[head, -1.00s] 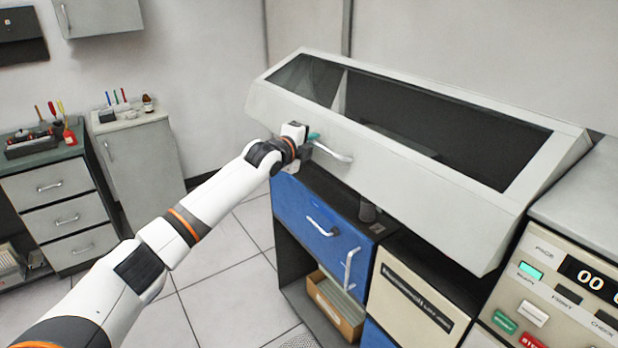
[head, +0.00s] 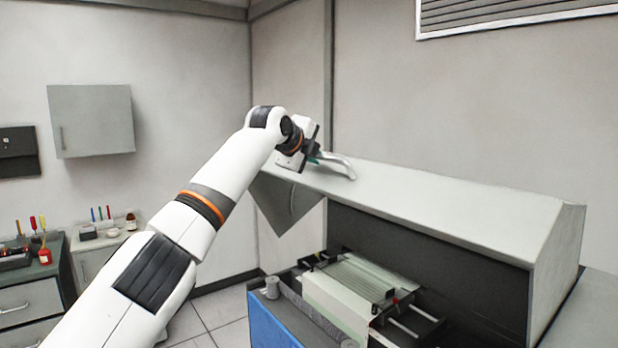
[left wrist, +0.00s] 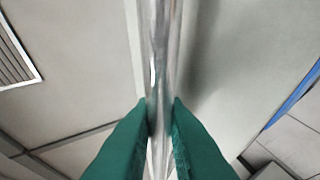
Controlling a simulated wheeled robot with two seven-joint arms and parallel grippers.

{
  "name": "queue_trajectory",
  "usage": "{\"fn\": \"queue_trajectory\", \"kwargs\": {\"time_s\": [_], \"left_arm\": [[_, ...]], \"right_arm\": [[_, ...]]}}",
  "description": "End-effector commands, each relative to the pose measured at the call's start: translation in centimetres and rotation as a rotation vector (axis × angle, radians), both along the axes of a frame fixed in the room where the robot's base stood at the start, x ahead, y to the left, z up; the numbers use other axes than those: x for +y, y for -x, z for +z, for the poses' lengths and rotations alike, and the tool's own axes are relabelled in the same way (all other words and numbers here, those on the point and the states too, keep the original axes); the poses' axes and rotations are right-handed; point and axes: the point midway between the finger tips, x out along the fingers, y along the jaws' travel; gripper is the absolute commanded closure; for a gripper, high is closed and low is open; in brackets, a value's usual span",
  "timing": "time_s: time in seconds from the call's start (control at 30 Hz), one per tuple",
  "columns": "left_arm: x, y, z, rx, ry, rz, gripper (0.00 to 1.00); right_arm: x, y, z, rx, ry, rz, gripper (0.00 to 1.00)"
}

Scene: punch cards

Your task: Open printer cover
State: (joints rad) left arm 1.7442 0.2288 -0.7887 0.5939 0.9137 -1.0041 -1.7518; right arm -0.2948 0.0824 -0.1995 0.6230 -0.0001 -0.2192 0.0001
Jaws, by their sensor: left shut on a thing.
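The printer cover (head: 440,202) is a long light grey lid, swung up high so the inside of the printer (head: 352,288) shows below it. A curved metal handle (head: 338,166) sticks out from the cover's front panel near its left end. My left gripper (head: 316,158) is at this handle. In the left wrist view its green fingers (left wrist: 161,125) are shut on the handle bar (left wrist: 160,55), one on each side. My right gripper is in neither view.
The printer's blue front (head: 272,322) is below the raised cover. A wall cabinet (head: 91,120) and low cabinets with bottles and tools (head: 36,295) stand at the left. A wall vent (head: 500,14) is at the top right.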

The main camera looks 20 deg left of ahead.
Motion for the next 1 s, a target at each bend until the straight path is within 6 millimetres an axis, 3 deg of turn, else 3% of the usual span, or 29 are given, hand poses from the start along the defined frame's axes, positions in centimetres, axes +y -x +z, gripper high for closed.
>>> {"fn": "queue_trajectory", "kwargs": {"time_s": [0.6, 0.63, 0.73, 1.0], "left_arm": [[-0.52, 0.18, 0.95, 0.006, 0.001, -0.002, 1.0], [-0.52, 0.18, 0.95, 0.006, 0.001, -0.002, 0.82], [-0.5, 0.19, 1.0, 0.006, 0.0, -0.001, 0.66], [-0.44, 0.18, 0.96, 0.005, 0.0, 0.0, 0.66]], "right_arm": [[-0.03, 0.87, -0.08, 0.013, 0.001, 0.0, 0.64], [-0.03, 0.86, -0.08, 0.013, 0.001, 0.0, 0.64], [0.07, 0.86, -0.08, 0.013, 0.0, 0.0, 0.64], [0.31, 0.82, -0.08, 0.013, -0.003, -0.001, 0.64]]}}
